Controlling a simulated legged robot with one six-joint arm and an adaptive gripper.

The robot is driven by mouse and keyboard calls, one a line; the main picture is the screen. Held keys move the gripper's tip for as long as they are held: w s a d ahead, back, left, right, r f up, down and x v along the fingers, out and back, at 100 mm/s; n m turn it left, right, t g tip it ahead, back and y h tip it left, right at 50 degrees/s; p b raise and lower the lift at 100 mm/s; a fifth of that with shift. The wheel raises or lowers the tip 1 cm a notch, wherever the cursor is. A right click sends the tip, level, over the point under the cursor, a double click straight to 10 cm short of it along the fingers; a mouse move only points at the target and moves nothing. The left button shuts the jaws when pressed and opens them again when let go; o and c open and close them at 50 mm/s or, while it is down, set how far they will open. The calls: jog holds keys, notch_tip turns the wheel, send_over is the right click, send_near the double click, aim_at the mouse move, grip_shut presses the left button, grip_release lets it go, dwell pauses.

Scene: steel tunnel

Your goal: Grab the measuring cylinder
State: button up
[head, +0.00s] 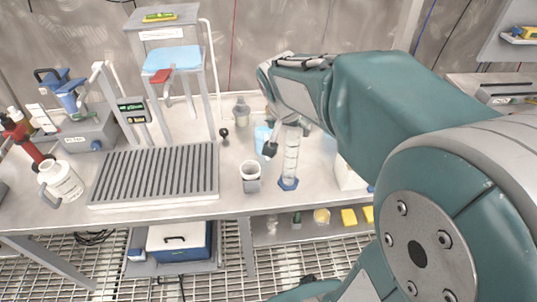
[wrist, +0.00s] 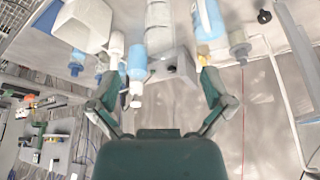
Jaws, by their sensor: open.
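The measuring cylinder (head: 290,165) is clear, with a blue foot. It stands upright on the steel bench, near the front edge. My gripper (head: 284,141) is at its upper part in the head view, with one dark fingertip just left of it. In the wrist view my gripper (wrist: 160,76) has its two fingers spread wide, with nothing held between them. A clear, ribbed tube, which looks like the cylinder (wrist: 158,28), shows at top centre, beyond and between the fingertips. The far finger is mostly hidden in the head view.
A ridged grey tray (head: 155,175) lies farther left. A white box (head: 350,174) is close on the right, partly behind my arm. The wrist view shows a blue bottle (wrist: 137,62) and a grey box (wrist: 175,68) behind.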

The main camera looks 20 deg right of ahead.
aim_at(291, 147)
jog(key=x, duration=0.5)
jog(key=shift+w+d+f, duration=0.15)
jog(key=shift+d+f, duration=0.05)
jog(key=shift+d, duration=0.15)
jog(key=shift+a+x, duration=0.15)
jog(key=shift+x, duration=1.2)
jog(key=shift+a+x, duration=0.15)
jog(key=shift+x, duration=1.25)
jog(key=shift+f, duration=0.1)
grip_shut()
